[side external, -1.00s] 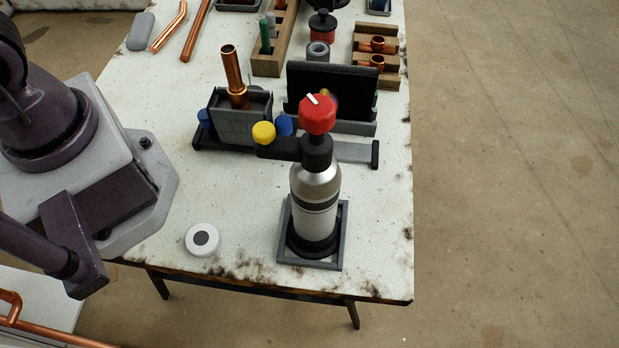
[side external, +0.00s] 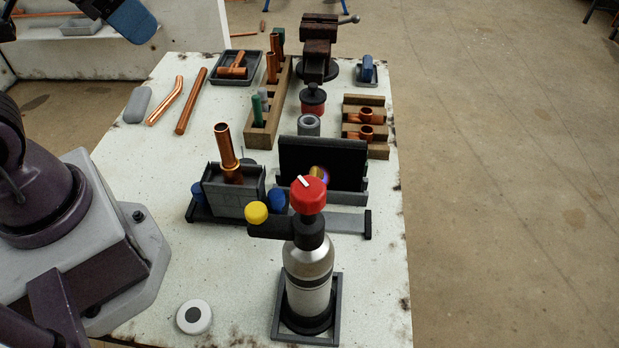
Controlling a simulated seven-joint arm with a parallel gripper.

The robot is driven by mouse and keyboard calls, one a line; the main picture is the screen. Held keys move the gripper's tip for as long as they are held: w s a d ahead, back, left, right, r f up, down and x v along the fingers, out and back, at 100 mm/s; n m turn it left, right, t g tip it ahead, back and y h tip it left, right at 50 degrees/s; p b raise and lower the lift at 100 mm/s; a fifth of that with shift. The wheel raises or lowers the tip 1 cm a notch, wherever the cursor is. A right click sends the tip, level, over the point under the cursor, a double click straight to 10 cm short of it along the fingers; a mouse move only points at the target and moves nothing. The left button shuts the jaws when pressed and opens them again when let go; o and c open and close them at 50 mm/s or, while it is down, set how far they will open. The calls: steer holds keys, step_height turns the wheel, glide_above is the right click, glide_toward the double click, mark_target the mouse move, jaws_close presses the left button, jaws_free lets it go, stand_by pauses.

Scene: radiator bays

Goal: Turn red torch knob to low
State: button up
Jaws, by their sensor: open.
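The red torch knob (side external: 309,195) sits on top of the torch, with a white pointer mark aimed toward the upper left. Below it, the silver torch cylinder (side external: 308,265) stands upright in a dark square frame (side external: 337,300). A black arm with a yellow knob (side external: 257,213) reaches left from the torch head. An orange and violet glow (side external: 320,174), apparently flame, shows behind the red knob against a black panel (side external: 293,158). My gripper cannot be made out in this view. Nothing is seen touching the red knob.
A grey box with an upright copper pipe (side external: 226,147) and blue knobs (side external: 277,199) stands behind left of the torch. A white round disc (side external: 194,317) lies front left. A vise (side external: 319,50) is at the back. A blue part (side external: 132,18) at the top edge is unclear.

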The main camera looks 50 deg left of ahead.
steer(key=shift+o, duration=1.6)
steer(key=shift+w+d+f, duration=0.1)
steer(key=shift+f, duration=0.1)
steer(key=m+g, duration=0.5)
steer(key=m, duration=0.9)
glide_toward(306, 187)
steer(key=f, duration=0.9)
steer(key=shift+w+f, duration=0.25)
steer(key=shift+f, duration=0.05)
